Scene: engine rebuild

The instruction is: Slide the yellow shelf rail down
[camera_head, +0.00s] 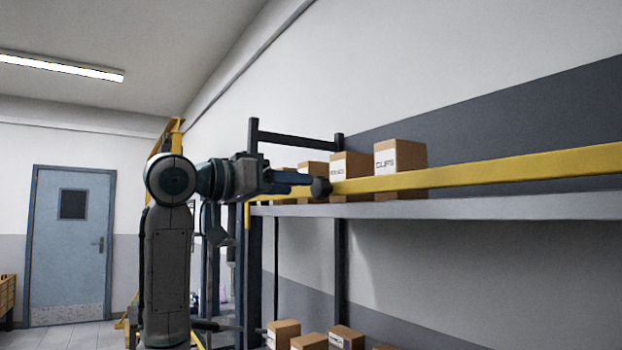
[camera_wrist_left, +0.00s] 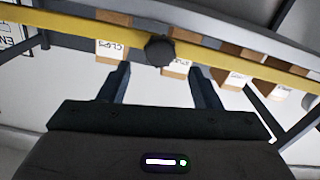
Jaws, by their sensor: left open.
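The yellow shelf rail (camera_head: 490,172) runs along the front of the grey shelf (camera_head: 480,206), a little above its edge, in front of the boxes. A round black knob (camera_head: 321,188) sits on the rail near its left end. My left gripper (camera_head: 300,184) is open and level with the knob, pointing at it. In the left wrist view the rail (camera_wrist_left: 80,29) crosses the top. The knob (camera_wrist_left: 159,50) lies just beyond and between the spread fingers of the left gripper (camera_wrist_left: 160,78), with nothing held. My right gripper is not in view.
Cardboard boxes (camera_head: 399,158) stand on the shelf behind the rail. More boxes (camera_head: 309,341) sit on a lower level. Dark posts (camera_head: 341,250) hold up the shelf. A blue door (camera_head: 72,250) is at the far left. The space just below the shelf is clear at the right.

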